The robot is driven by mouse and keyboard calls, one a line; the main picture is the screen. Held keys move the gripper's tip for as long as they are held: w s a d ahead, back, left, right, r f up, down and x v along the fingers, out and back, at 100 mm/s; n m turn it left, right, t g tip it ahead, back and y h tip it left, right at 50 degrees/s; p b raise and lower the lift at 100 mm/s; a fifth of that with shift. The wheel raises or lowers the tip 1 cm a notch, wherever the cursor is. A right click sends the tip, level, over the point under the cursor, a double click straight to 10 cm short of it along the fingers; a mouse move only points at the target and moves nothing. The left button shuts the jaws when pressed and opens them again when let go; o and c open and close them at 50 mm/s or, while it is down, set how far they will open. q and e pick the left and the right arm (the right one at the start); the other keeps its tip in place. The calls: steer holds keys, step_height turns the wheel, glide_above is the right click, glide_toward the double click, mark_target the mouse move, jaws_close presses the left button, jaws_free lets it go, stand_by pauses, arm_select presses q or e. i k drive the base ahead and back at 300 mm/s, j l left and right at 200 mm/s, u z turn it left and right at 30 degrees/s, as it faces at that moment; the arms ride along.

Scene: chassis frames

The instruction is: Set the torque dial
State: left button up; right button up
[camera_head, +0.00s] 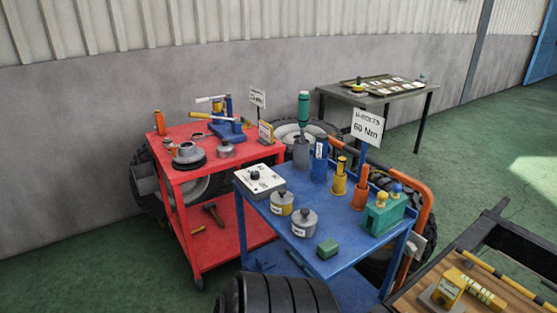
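A white box with a dark round knob on top (259,181), which looks like the torque dial, sits at the left back corner of the blue cart (334,263). The marks around the knob are too small to read, so its setting cannot be told. A white sign (367,127) on a blue post stands at the back of the blue cart and reads "U-BOLTS 60 Nm". Neither of my grippers is in view, and nothing touches the box.
A red cart (231,178) stands behind left, a dark table (412,94) at the back. A dark ribbed tyre-like shape (277,296) fills the bottom middle.

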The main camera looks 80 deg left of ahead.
mark_target(255, 175)
steer(key=u, duration=2.8)
